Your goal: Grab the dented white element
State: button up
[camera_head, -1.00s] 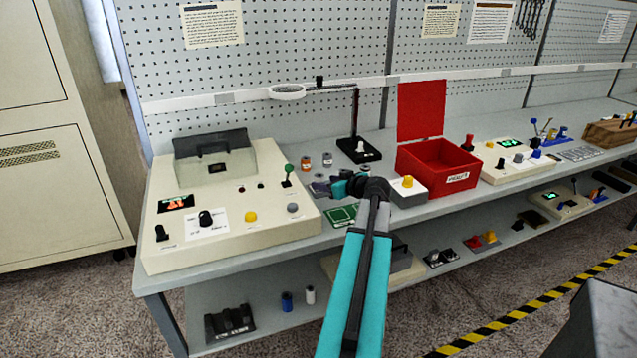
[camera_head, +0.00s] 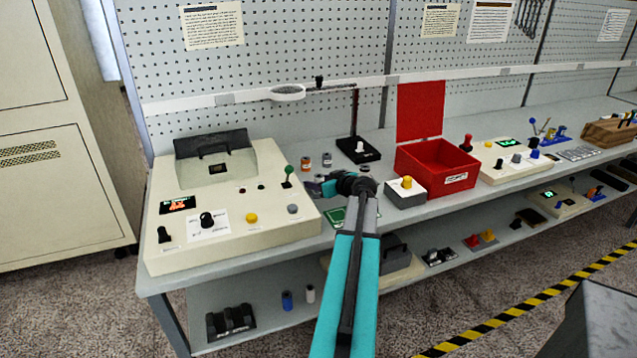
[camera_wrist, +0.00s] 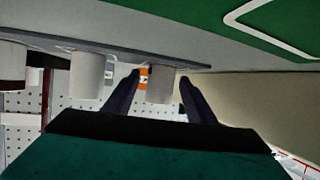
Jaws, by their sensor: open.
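Several pale whitish-grey cylinders show upside down in the wrist view, on a thin grey plate (camera_wrist: 190,63). One cylinder (camera_wrist: 160,88) lies between the fingertips in the picture; another (camera_wrist: 88,75) is to its left and a darker one (camera_wrist: 12,60) at the left edge. I see no clear dent on any of them. My gripper (camera_wrist: 160,92) is open, a finger on each side of the middle cylinder; contact is not visible. In the head view my gripper (camera_head: 319,187) is low over the bench, right of the cream console, and hides most of the plate.
The cream console (camera_head: 262,238) stands close on the left. An orange-banded spool (camera_head: 306,164) and a grey one (camera_head: 327,160) stand behind my gripper. A green board (camera_head: 336,217) lies in front. A grey box with yellow knob (camera_head: 405,196) and red bin (camera_head: 437,168) are right.

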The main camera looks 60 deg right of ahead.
jog(key=shift+c, duration=0.4)
jog(key=c, duration=1.1)
jog(key=shift+o, duration=0.2)
jog(key=shift+r, duration=0.15)
jog(key=shift+r+b, duration=0.5)
jog(key=shift+r, duration=0.6)
jog(key=s+b, duration=0.1)
jog(key=s, duration=0.4)
jog(key=s+a+r+b, duration=0.1)
jog(key=s, duration=0.4)
jog(key=s+r+b, duration=0.1)
jog(key=s+b, duration=0.1)
jog(key=s, duration=0.4)
jog(key=shift+a+r, duration=0.25)
jog(key=shift+a, duration=0.15)
